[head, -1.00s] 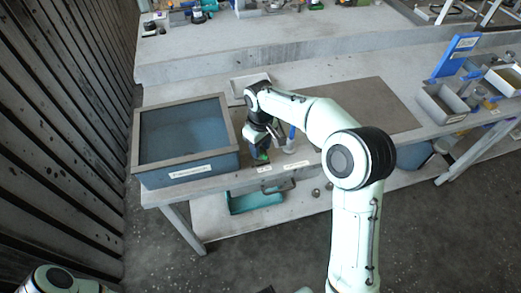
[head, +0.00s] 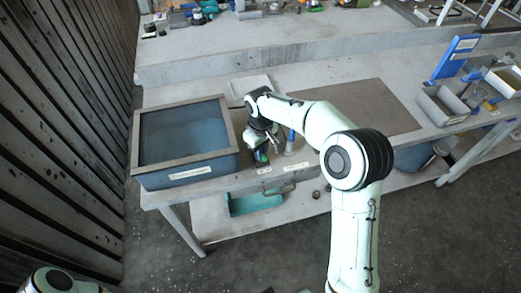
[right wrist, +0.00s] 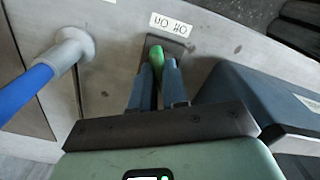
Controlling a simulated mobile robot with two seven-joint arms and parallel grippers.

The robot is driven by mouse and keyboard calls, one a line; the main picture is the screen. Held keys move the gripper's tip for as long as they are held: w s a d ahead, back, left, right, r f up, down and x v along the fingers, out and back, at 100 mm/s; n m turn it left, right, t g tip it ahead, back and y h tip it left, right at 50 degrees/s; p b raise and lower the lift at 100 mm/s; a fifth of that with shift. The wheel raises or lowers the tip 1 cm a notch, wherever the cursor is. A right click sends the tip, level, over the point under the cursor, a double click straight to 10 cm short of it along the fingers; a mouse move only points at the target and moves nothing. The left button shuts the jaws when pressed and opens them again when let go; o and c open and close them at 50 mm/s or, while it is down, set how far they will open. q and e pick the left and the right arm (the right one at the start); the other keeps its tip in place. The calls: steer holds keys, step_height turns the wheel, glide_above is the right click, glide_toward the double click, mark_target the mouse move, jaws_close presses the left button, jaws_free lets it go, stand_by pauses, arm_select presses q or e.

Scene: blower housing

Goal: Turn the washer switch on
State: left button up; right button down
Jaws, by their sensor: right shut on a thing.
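The washer is a blue, grey-rimmed tank (head: 190,172) at the left end of the bench in the head view. The green switch lever (right wrist: 156,54) stands on a dark plate beside the tank, near the bench's front edge. My right gripper (right wrist: 157,72) is shut on the green lever, with a blue-grey finger on each side of it. In the head view my right gripper (head: 262,157) reaches down next to the tank's right side and mostly hides the switch. A white label (right wrist: 170,24) lies by the switch plate. My left gripper is out of view.
A blue-handled thing with a pale round base (right wrist: 75,45) stands close beside the gripper. A white tray (head: 250,85) lies behind my right wrist. A brown mat (head: 360,105) covers the bench to the right. Bins (head: 440,105) stand at the far right.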

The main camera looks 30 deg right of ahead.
steer(key=m, duration=0.6)
steer(key=shift+d+p, duration=0.1)
steer(key=shift+p, duration=0.25)
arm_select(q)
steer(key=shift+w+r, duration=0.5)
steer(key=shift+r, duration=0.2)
arm_select(e)
steer(key=m, duration=0.5)
steer(key=shift+m, duration=0.4)
steer(key=c, duration=1.1)
jaws_free()
steer(key=shift+c, duration=0.2)
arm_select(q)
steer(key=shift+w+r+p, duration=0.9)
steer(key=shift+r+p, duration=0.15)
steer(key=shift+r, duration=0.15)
arm_select(e)
step_height(320, 180, up, 14)
steer(key=shift+f, duration=0.25)
